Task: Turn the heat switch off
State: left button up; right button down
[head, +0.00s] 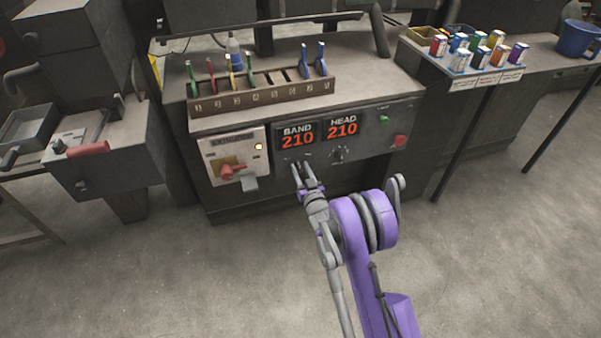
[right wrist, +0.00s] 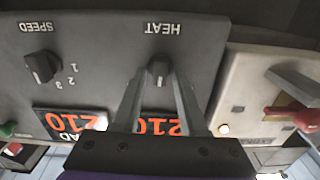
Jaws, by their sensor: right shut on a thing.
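The heat switch (right wrist: 160,69) is a small dark knob under the HEAT label on the dark control panel (right wrist: 100,45). The right wrist view shows the panel upside down. My right gripper (right wrist: 159,78) has one finger on each side of the knob and is shut on it. In the head view my right gripper (head: 303,170) reaches the panel just below the BAND display, and its fingertips mostly hide the heat switch. The knob's exact pointer position is hard to read. My left gripper is in neither view.
BAND (head: 297,137) and HEAD (head: 342,126) displays both read 210. The speed knob (head: 337,154) is to the right. A pale panel with a red handle (head: 231,172) is to the left, with a lit lamp (head: 258,146). A tool rack (head: 262,95) stands above.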

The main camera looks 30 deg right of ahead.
jog(key=n+b, duration=0.2)
jog(key=n, duration=0.3)
jog(key=shift+a+f+n+b, duration=0.1)
jog(key=shift+a+n+b, duration=0.05)
jog(key=shift+n+b, duration=0.2)
jog(key=shift+a+n+b, duration=0.1)
jog(key=shift+n+b, duration=0.95)
jog(key=shift+n, duration=0.8)
jog(key=c, duration=0.8)
grip_release()
jog(key=p+v, duration=0.1)
jog(key=v, duration=0.9)
jog(key=shift+s, duration=0.35)
